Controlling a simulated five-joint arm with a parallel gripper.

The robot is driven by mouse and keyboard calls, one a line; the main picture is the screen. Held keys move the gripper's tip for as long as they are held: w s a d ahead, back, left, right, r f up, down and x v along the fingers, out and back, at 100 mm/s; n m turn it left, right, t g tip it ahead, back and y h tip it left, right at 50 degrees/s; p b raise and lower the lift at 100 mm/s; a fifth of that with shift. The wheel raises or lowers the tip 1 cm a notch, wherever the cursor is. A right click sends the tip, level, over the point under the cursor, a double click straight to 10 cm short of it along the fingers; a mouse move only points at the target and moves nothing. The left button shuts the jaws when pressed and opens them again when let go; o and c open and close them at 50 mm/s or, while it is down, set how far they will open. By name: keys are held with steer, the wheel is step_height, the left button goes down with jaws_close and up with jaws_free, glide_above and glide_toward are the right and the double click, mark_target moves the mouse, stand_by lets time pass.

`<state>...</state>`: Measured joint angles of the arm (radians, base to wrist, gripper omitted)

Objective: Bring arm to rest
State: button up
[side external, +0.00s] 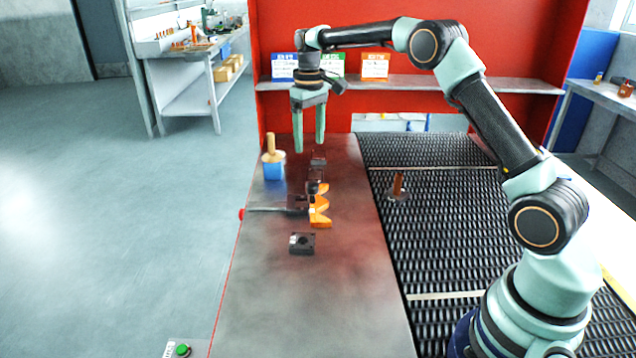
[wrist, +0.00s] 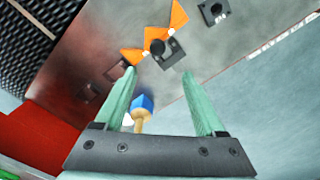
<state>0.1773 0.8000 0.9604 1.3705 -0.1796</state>
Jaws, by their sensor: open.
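My arm reaches over from the right in the side view. My gripper (side external: 309,146) hangs with its two green fingers pointing down over the far part of the metal table (side external: 340,300). The fingers are apart with nothing between them in the side view. In the wrist view my gripper (wrist: 167,82) also shows spread fingers. A blue block with a wooden handle (side external: 273,166) stands on the table, left of and below my gripper in the side view; it shows between the fingers in the wrist view (wrist: 142,106), and I see no contact.
An orange bracket with a dark clamp (side external: 320,210) sits mid-table. A black square part with a hole (side external: 302,243) lies nearer. The black mesh belt (side external: 440,250) runs at right, with a small brown peg piece (side external: 398,187). A red panel with a shelf (side external: 440,84) stands behind.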

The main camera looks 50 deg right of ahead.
steer(key=s+a+r+t, duration=0.3)
steer(key=s+a+r, duration=0.3)
steer(key=s+r, duration=0.55)
steer(key=s+a+f+t, duration=0.1)
steer(key=s+f, duration=0.1)
steer(key=s, duration=0.5)
steer(key=s+a+f+t, duration=0.1)
steer(key=s+a+f, duration=0.1)
steer(key=s, duration=0.4)
steer(key=shift+s+a+f, duration=0.25)
steer(key=shift+s+a, duration=0.05)
steer(key=shift+s, duration=0.05)
stand_by(0.6)
